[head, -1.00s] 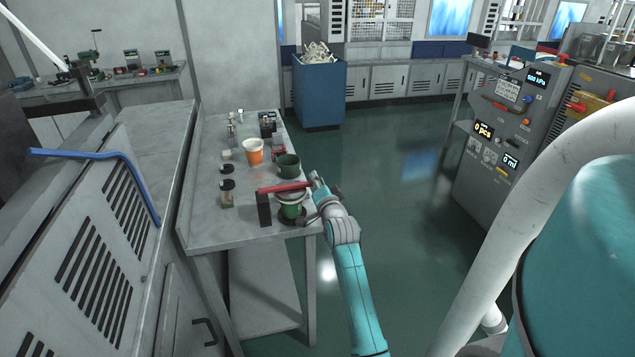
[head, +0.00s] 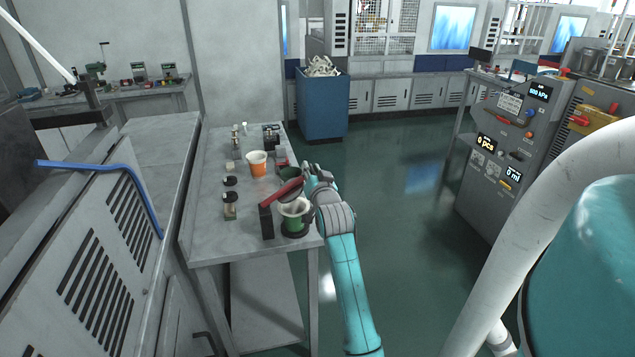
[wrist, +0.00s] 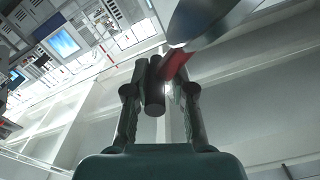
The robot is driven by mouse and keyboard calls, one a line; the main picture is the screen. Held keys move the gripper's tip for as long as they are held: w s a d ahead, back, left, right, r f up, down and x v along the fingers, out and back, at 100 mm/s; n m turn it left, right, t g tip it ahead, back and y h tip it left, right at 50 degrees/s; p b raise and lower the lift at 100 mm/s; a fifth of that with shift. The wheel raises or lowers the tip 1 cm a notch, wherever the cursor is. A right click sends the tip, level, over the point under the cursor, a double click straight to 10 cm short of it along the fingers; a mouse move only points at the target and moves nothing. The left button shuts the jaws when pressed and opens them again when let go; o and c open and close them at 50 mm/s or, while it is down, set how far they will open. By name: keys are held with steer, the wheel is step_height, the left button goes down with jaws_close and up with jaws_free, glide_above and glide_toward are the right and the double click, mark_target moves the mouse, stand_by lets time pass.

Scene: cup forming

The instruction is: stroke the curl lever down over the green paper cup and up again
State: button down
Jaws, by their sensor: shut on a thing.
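The green paper cup (head: 294,226) stands upright in its holder near the front right corner of the grey bench. Its pale rim and inside show. The red curl lever (head: 286,189) is hinged on a black post (head: 267,222) left of the cup and slants up to the right above it. My gripper (head: 309,174) is at the lever's raised right end. In the wrist view my gripper (wrist: 158,92) is shut on the lever's dark handle, with the red lever (wrist: 178,66) running off behind it. The cup cannot be made out in the wrist view.
An orange and white cup (head: 258,165) stands farther back on the bench (head: 205,205). A dark green container (head: 291,175) sits just behind the lever. Small dark-topped pieces (head: 230,205) stand to the left. Open floor lies right of the bench.

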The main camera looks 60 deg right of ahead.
steer(key=w+a+r+n, duration=0.7)
steer(key=w+n, duration=0.1)
steer(key=n, duration=0.1)
steer(key=shift+w+a, duration=0.2)
steer(key=shift+w, duration=0.15)
stand_by(0.4)
steer(key=c, duration=1.1)
jaws_free()
steer(key=shift+c, duration=0.2)
steer(key=shift+a+r, duration=0.1)
steer(key=v, duration=1.2)
